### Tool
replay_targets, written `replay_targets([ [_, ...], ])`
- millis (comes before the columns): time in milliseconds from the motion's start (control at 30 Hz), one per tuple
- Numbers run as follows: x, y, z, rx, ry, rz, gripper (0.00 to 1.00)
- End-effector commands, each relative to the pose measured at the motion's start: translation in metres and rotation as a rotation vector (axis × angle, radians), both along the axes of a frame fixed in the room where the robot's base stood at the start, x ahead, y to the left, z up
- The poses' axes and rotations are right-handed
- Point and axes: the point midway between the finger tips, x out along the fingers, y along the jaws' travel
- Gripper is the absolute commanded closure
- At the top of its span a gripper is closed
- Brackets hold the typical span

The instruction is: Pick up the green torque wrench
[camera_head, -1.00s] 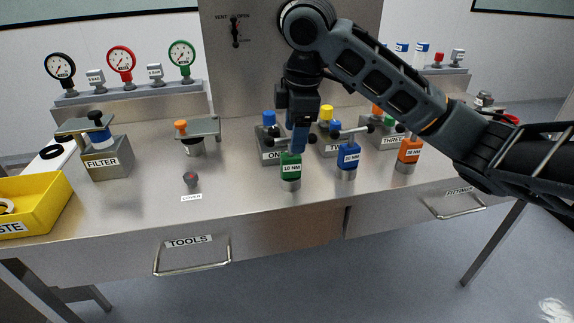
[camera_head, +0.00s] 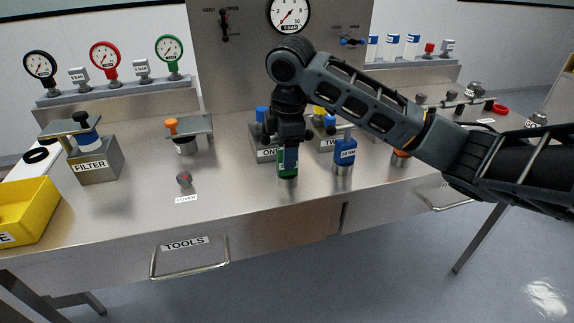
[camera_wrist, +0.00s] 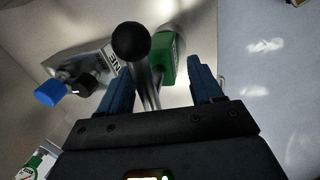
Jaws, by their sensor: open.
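The green torque wrench (camera_head: 288,168) stands upright on the bench in front of the block labelled ONE, partly hidden by my gripper in the head view. In the wrist view its green body (camera_wrist: 166,58) and metal shaft lie between my fingers, with a black ball knob in front. My gripper (camera_head: 290,160) is above and around the wrench's upper part; in the wrist view (camera_wrist: 160,85) its two blue fingers are apart, one on each side of the wrench. I cannot tell whether a finger touches it.
The block ONE (camera_head: 264,148) is just behind. A yellow bin (camera_head: 28,212) is at the left. The bench front between bin and wrenches is mostly clear.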

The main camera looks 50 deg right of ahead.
Motion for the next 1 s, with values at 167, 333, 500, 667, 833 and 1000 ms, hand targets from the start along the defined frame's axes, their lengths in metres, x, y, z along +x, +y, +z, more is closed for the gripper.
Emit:
replay_targets([
  [167, 0.0001, 0.0001, -0.0001, 0.0, 0.0, 0.0, 0.36],
  [333, 0.0, 0.0001, 0.0001, 0.0, 0.0, 0.0, 0.52],
  [500, 0.0, 0.0001, 0.0002, 0.0, 0.0, 0.0, 0.68],
  [667, 0.0, 0.0001, 0.0001, 0.0, 0.0, 0.0, 0.83],
  [833, 0.0001, -0.0001, 0.0, 0.0, -0.001, -0.001, 1.0],
  [1000, 0.0002, -0.0001, -0.0002, 0.0, -0.001, -0.001, 1.0],
])
